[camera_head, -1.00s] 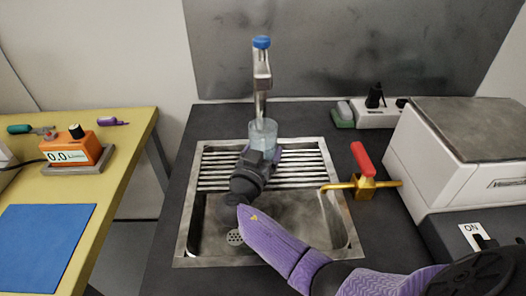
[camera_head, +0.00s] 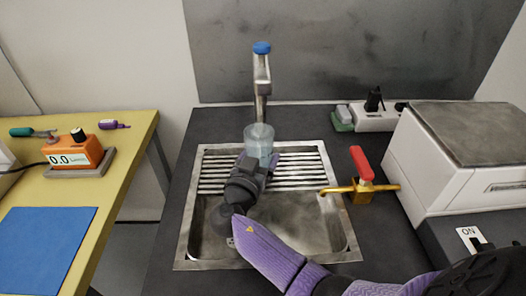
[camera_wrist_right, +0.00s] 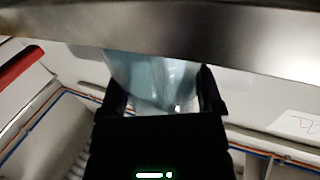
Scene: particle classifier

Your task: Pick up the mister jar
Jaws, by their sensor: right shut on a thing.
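The mister jar (camera_head: 259,139) is a clear, bluish, see-through vessel. It is upright at the back of the sink's ribbed drainer, in front of the metal tap column with a blue cap. My right gripper (camera_head: 262,160) is shut on the jar from the front. In the right wrist view the jar (camera_wrist_right: 155,80) sits between the two dark fingers (camera_wrist_right: 163,100). The jar's lower part is hidden by the gripper in the head view. My left gripper is not in view.
The sink (camera_head: 335,235) has a metal basin and a tap column (camera_head: 262,85). A brass valve with a red handle (camera_head: 361,163) stands at its right. A white box-shaped device (camera_head: 440,170) is further right. A yellow table (camera_head: 130,150) is at the left.

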